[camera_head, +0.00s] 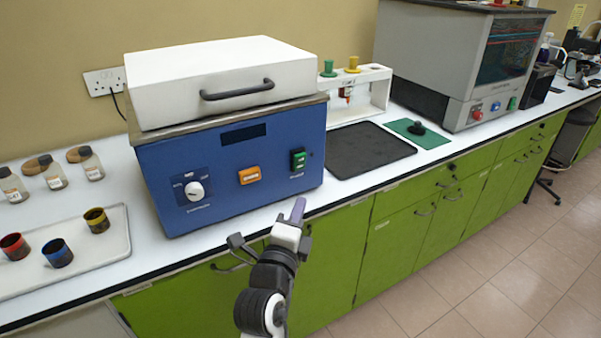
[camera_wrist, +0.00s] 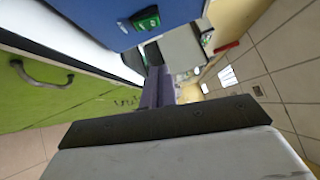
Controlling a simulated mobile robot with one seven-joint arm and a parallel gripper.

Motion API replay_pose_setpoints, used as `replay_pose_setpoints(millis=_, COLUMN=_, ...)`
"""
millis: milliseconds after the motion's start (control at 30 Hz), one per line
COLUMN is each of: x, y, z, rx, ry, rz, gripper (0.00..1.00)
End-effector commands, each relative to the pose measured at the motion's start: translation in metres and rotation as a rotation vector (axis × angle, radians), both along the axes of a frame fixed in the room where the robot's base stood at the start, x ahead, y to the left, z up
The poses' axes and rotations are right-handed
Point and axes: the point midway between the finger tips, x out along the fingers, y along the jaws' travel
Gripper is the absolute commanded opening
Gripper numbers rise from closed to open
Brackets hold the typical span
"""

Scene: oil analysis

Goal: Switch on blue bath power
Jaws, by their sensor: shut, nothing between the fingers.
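The blue bath (camera_head: 229,165) stands on the white bench, with a white lid and a black handle on top. Its front has a white knob (camera_head: 194,191) at left, an orange switch (camera_head: 250,175) in the middle and a green switch (camera_head: 298,159) at right. The display above is dark. My gripper (camera_head: 298,210) is shut and empty, in front of the bath's lower right side, below the green switch and apart from it. In the wrist view the shut fingers (camera_wrist: 158,88) point forward, with the green switch (camera_wrist: 145,21) above them.
A tray (camera_head: 122,240) with red, blue and yellow cups lies left of the bath, with several small bottles behind. A black mat (camera_head: 352,158), a white rack (camera_head: 372,90) and a large grey machine (camera_head: 440,70) stand to the right. The floor in front is clear.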

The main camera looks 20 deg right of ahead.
Motion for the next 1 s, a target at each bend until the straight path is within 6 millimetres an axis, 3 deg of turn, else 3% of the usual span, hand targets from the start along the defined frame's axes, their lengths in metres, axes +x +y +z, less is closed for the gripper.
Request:
replay_pose_setpoints(millis=233, x=0.015, y=-0.009, z=0.000, rx=-0.003, ry=-0.005, rz=0.003, gripper=0.00)
replay_pose_setpoints(millis=300, x=0.031, y=-0.018, z=0.010, rx=-0.003, ry=0.003, rz=0.002, gripper=0.00)
replay_pose_setpoints(millis=567, x=0.078, y=-0.046, z=0.017, rx=-0.003, ry=0.001, rz=0.002, gripper=0.00)
replay_pose_setpoints(millis=800, x=0.108, y=-0.036, z=0.021, rx=-0.004, ry=0.001, rz=0.005, gripper=0.00)
replay_pose_setpoints(millis=1000, x=0.115, y=-0.034, z=0.021, rx=-0.003, ry=0.000, rz=0.005, gripper=0.00)
